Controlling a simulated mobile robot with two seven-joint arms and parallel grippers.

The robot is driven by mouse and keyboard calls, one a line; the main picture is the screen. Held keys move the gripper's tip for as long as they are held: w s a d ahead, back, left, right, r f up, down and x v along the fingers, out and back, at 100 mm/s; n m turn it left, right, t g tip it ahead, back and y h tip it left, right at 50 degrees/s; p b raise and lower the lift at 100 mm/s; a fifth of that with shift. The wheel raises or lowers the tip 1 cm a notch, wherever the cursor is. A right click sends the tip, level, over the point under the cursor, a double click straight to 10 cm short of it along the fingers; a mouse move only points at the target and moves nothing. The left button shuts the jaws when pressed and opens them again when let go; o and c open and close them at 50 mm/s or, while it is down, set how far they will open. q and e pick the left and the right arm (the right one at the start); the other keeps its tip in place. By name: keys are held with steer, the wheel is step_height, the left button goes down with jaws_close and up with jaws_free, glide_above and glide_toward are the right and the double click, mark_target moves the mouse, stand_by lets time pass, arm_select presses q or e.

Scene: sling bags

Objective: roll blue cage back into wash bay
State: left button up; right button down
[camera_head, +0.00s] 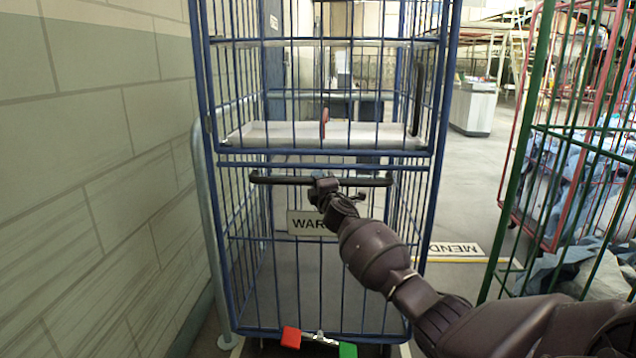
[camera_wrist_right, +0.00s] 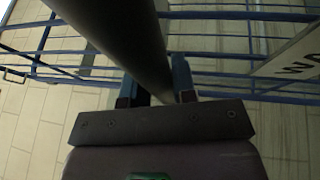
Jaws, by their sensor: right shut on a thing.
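The blue cage (camera_head: 434,150) stands upright straight ahead in the head view, a tall blue wire frame with a white shelf (camera_head: 350,136) and an open, empty lower part. A black horizontal push bar (camera_head: 365,182) crosses its near side. The right wrist view shows the dark bar (camera_wrist_right: 125,35) between the two fingers (camera_wrist_right: 158,90). A sign reading "WAR" (camera_head: 305,223) hangs below the bar, partly hidden by my right arm. Red (camera_head: 291,337) and green (camera_head: 348,350) pedals show at the cage's base. My left gripper is not in view.
A block wall (camera_head: 90,180) with a grey rail (camera_head: 205,220) runs close along the cage's left side. Green (camera_head: 525,130) and red (camera_head: 515,175) cages with blue cloth stand at right. A "MEND" floor sign (camera_head: 455,249) and clear floor lie between.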

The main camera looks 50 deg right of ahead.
steer(key=c, duration=0.9)
jaws_free()
steer(key=shift+d, duration=0.35)
steer(key=shift+c, duration=0.2)
steer(key=shift+a, duration=0.1)
steer(key=shift+s+a, duration=0.35)
steer(key=shift+s, duration=0.05)
steer(key=p+v, duration=0.3)
steer(key=v, duration=0.6)
steer(key=shift+s+f, duration=0.2)
steer(key=shift+s, duration=0.2)
